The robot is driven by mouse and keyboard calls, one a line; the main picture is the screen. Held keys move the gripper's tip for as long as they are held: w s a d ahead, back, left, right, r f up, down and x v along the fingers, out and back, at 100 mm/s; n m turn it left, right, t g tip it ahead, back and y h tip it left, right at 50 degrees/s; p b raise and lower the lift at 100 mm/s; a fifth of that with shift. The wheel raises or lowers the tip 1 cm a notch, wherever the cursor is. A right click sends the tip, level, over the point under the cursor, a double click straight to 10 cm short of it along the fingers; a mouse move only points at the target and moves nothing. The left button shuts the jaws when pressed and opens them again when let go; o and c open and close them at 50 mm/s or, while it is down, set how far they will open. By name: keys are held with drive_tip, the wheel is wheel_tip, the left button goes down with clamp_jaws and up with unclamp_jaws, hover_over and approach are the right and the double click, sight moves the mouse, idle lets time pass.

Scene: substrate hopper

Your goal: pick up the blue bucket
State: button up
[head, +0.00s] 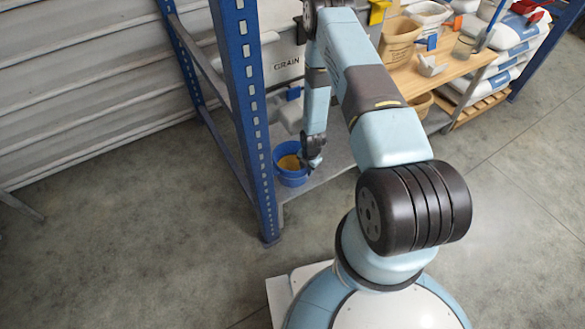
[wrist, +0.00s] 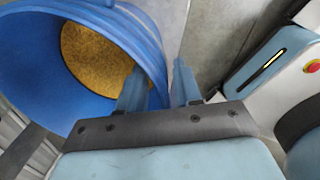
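The blue bucket (head: 291,178) stands on the low shelf deck of the blue rack, with golden-yellow grain in it. In the wrist view the bucket (wrist: 35,55) fills the upper left, and its grain (wrist: 95,60) shows inside. My gripper (head: 313,161) is at the bucket's right rim in the head view. In the wrist view my gripper (wrist: 159,66) has its fingers apart, with the bucket's wall between them. The left finger is on the inner side and the right finger is outside, with a small gap beside the wall.
A blue rack post (head: 248,110) stands close to the left of the bucket. A grey bin (head: 288,117) is behind it. The floor in front is clear.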

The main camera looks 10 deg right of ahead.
drive_tip(key=shift+f, duration=0.15)
drive_tip(key=shift+c, duration=0.5)
clamp_jaws()
idle(0.9)
